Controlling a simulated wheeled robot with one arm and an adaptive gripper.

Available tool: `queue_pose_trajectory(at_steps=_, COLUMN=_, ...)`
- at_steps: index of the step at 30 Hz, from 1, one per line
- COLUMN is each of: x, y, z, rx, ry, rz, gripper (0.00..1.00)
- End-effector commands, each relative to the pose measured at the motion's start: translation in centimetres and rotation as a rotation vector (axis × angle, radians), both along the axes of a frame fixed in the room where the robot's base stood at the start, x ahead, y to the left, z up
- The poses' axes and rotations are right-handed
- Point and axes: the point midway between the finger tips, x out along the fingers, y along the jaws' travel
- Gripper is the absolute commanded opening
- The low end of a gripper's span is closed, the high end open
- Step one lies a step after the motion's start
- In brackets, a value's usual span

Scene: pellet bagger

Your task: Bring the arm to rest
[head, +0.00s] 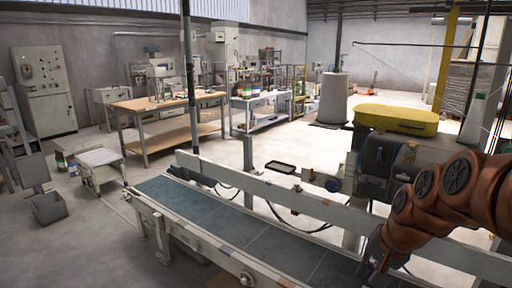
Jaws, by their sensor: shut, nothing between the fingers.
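My arm enters from the right edge as thick copper-coloured links. It bends down over the near right part of the conveyor. My gripper (372,262) is a small dark shape at the arm's lower end, in front of the conveyor belt (215,218). It appears small and partly hidden by the arm, and its fingers are shut and empty.
The conveyor's white side rails (285,195) run across the foreground. A machine with a yellow cover (397,119) stands behind my arm. A wooden workbench (165,103), a grey cabinet (43,90) and a grey bin (48,207) stand to the left. Open floor lies beyond the conveyor.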

Motion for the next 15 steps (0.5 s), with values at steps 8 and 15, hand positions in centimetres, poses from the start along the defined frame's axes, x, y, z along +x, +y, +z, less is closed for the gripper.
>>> queue_pose_trajectory(at_steps=8, x=-12.6, y=6.1, z=-3.4, rx=-0.124, ry=0.208, rz=0.35, gripper=0.0)
queue_pose_trajectory(at_steps=15, x=-21.5, y=6.8, z=-5.5, rx=-0.2, ry=0.356, rz=0.553, gripper=0.0)
